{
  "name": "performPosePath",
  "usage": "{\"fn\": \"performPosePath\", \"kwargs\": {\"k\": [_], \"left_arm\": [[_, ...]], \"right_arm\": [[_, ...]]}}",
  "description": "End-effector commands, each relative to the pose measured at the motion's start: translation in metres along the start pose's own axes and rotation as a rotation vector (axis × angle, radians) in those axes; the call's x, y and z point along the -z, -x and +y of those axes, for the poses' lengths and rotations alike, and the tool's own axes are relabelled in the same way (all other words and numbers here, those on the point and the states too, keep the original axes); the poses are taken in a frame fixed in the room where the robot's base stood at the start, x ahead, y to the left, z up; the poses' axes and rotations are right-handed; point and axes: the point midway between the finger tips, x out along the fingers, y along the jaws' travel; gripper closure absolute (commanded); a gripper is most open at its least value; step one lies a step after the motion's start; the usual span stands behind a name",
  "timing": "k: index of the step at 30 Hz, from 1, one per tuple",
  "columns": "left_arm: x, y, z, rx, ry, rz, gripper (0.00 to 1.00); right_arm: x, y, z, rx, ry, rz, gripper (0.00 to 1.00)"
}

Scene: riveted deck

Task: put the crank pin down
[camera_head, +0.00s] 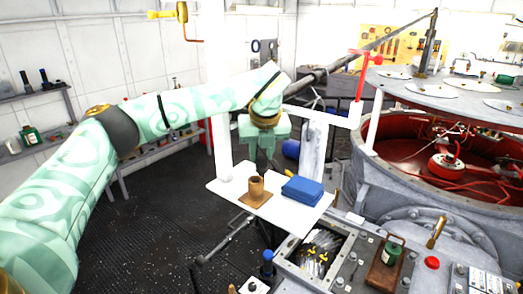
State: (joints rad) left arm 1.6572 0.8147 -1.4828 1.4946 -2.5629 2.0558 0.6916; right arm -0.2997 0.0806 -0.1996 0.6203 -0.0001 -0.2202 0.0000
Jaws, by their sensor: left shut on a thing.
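My left gripper (263,158) points down above a white table (222,188), over and slightly behind a brown, open-topped cup (256,188). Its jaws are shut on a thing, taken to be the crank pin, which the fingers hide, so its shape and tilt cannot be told. The brown cup stands upright on a flat brown base on the table. I cannot tell whether the gripper touches the cup. My right gripper is not in view.
A folded blue cloth (303,190) lies right of the cup. A large round grey machine (400,170) with a red interior fills the right side. Dark floor (160,225) lies open on the left.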

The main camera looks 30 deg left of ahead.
Motion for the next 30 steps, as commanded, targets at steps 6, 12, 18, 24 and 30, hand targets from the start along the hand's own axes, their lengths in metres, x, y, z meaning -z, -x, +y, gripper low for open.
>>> {"fn": "performPosePath", "kwargs": {"k": [6, 12, 18, 24, 30], "left_arm": [[0.000, -0.001, 0.000, -0.001, 0.000, 0.000, 0.50], [-0.001, 0.002, 0.000, 0.000, 0.000, 0.000, 0.50], [-0.001, 0.030, -0.001, 0.003, 0.000, -0.005, 0.50], [-0.001, 0.078, -0.001, 0.003, 0.000, -0.005, 0.50], [-0.001, 0.112, -0.001, 0.000, 0.000, -0.002, 0.50]], "right_arm": [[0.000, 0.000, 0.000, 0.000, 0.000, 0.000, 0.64], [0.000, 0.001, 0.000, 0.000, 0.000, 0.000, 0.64], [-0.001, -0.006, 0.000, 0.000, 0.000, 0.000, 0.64], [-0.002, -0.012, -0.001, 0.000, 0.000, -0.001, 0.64], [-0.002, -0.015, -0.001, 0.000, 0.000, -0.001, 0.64]]}}
